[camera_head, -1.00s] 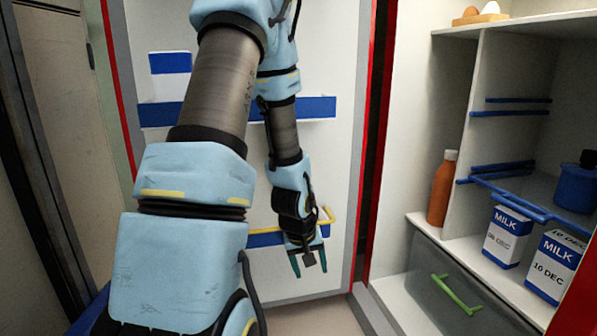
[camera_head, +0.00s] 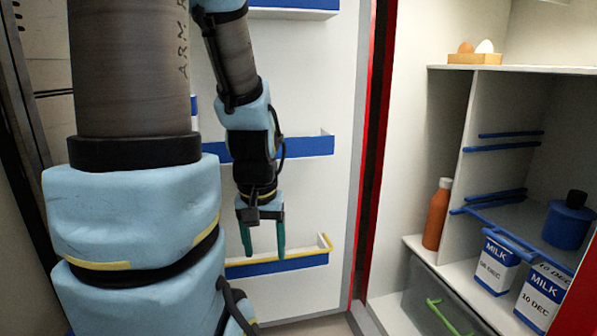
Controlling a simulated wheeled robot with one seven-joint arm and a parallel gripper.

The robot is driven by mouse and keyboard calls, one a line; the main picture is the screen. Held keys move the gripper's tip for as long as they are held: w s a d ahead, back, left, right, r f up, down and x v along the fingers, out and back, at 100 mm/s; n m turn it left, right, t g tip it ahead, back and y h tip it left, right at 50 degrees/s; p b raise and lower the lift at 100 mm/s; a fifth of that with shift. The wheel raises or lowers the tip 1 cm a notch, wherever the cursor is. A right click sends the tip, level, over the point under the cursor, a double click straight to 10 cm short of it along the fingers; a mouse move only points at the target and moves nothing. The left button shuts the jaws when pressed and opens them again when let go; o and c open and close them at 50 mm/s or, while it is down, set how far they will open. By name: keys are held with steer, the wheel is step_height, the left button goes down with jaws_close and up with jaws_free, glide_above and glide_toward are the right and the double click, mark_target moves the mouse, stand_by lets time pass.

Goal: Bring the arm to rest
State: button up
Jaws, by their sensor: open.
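My gripper (camera_head: 264,248) hangs at the end of my arm, pointing down, in front of the open fridge door (camera_head: 300,195). Its two green fingers are apart, with nothing between them. In the picture it is just above and left of the yellow bar on the lowest blue-fronted door shelf (camera_head: 280,264). I cannot tell whether the fingers touch the shelf. My forearm and upper arm fill the left of the view and hide part of the door.
The fridge interior is on the right. It holds an orange bottle (camera_head: 437,215), two milk cartons (camera_head: 496,265) (camera_head: 541,298), a blue jar (camera_head: 569,222) and an egg holder (camera_head: 474,58). Below is a drawer with a green handle (camera_head: 442,317). Red-edged frames stand between door and interior.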

step_height(320, 180, up, 30)
steer(key=p, duration=2.8)
steer(key=shift+r, duration=0.2)
